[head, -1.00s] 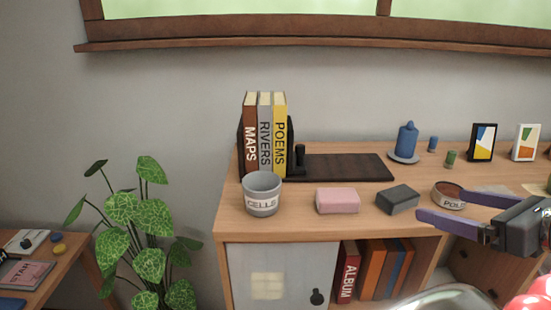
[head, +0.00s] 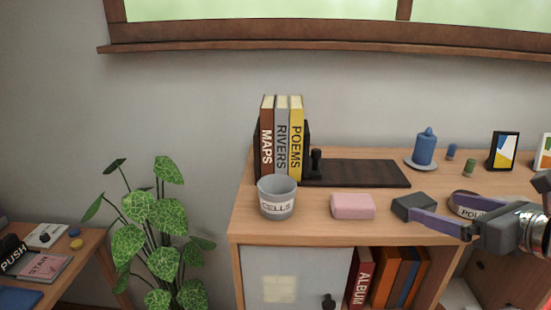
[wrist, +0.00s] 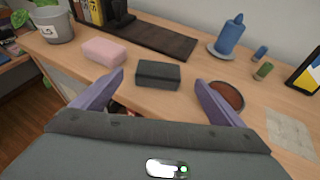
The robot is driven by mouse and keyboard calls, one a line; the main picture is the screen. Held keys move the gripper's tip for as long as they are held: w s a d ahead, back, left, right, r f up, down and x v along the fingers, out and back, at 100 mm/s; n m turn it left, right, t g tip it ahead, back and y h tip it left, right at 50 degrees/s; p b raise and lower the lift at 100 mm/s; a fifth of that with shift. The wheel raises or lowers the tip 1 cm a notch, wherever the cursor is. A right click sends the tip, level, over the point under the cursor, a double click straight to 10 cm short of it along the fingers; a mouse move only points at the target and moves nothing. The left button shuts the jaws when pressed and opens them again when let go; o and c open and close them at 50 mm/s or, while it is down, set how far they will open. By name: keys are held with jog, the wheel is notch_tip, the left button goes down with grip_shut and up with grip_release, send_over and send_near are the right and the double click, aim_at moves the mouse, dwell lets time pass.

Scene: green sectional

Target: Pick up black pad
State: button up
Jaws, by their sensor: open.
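The black pad (head: 408,203) is a small dark grey block lying flat near the front edge of the wooden cabinet top. My gripper (head: 438,204) is open and empty, and its near purple finger overlaps the pad's right part in the head view. In the wrist view the pad (wrist: 158,75) lies ahead, between the directions of the two spread fingers (wrist: 160,84). It seems just beyond the fingertips; I cannot tell whether either finger touches it.
A pink block (head: 353,206) lies left of the pad, with a grey cup (head: 277,197) farther left. A round brown-topped tin (wrist: 227,96) sits close to the right finger. A dark board (head: 360,173) and a blue candle (head: 425,148) stand behind.

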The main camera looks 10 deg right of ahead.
aim_at(417, 201)
jog(key=shift+x, duration=1.4)
jog(key=shift+x, duration=2.6)
jog(key=shift+a, duration=0.1)
jog(key=shift+c, duration=0.5)
jog(key=c, duration=1.1)
jog(key=shift+r, duration=0.1)
notch_tip(417, 201, up, 10)
jog(key=shift+f, duration=0.1)
